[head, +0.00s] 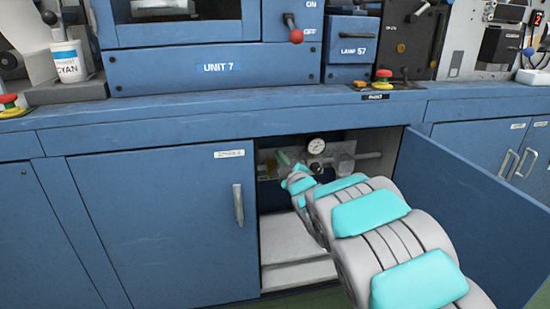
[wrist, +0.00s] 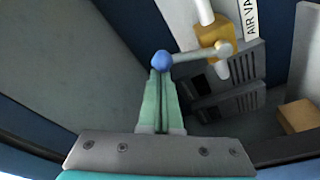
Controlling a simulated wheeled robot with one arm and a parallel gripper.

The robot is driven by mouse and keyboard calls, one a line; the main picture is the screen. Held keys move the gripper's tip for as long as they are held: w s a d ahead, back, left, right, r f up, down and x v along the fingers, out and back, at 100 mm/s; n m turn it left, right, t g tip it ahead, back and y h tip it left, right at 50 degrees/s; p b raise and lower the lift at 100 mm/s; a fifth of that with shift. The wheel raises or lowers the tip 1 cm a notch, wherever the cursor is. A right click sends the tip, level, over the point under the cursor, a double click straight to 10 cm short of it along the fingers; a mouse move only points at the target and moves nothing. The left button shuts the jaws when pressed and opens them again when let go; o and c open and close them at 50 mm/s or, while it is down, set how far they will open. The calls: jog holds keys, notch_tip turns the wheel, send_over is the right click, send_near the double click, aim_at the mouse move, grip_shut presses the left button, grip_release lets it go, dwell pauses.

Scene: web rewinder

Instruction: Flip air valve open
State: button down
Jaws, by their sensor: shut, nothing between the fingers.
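The air valve has a brass-yellow body (wrist: 214,34) on a white pipe in the wrist view. Its grey lever (wrist: 188,56) sticks out to the left, crosswise to the pipe, and ends in a blue ball knob (wrist: 161,62). A label (wrist: 250,18) reading "AIR VA" is beside it. My gripper (wrist: 160,74) has its pale green fingers shut and empty, their tips right at the knob; I cannot tell whether they touch.
An open cabinet door (head: 470,205) stands to the right of my arm, and a closed door (head: 165,225) is to the left. A pressure gauge (head: 316,145) sits right of my gripper. A white step-like block (head: 290,250) fills the cabinet's lower part.

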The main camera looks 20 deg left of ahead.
jog(key=w+d+f+m+t+h+b, duration=0.2)
jog(key=d+f+m, duration=0.3)
jog(key=m, duration=0.9)
jog(key=shift+w+d+f+t, duration=0.2)
jog(key=shift+w+f+t, duration=0.2)
jog(key=shift+w, duration=0.45)
